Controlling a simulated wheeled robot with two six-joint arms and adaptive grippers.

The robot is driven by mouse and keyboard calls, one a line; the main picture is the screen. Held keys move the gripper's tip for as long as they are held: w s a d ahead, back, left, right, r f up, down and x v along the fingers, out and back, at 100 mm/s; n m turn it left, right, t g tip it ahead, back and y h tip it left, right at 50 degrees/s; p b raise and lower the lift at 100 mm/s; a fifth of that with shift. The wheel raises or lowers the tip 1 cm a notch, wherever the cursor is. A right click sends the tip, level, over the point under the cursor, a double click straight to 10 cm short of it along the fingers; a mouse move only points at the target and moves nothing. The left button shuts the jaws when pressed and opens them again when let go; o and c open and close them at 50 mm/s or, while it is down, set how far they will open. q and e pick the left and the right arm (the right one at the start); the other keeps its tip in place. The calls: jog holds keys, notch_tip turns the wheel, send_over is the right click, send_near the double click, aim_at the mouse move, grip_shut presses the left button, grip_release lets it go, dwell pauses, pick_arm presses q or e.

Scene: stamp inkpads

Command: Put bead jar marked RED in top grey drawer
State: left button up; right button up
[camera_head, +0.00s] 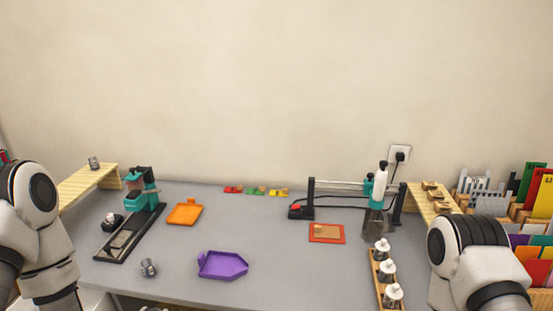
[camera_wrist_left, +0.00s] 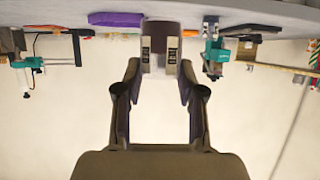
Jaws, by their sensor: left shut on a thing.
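A small grey jar (camera_head: 149,267) lies or stands on the table left of the purple tray. Another small grey jar (camera_head: 94,163) is on the wooden shelf at the back left. Their markings are too small to read. In the head view only the left arm's upper links show. My right gripper is out of view. I cannot make out a grey drawer.
The purple tray (camera_head: 222,265) and orange tray (camera_head: 184,212) lie on the grey table. A teal press (camera_head: 141,190) stands left. A bottle rack (camera_head: 378,284) and a black-framed device (camera_head: 310,197) are on the right.

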pick_arm(q)
jog(key=w+d+f, duration=0.2)
jog(key=w+d, duration=0.1)
jog(key=d, duration=0.7)
jog(key=shift+w, duration=0.15)
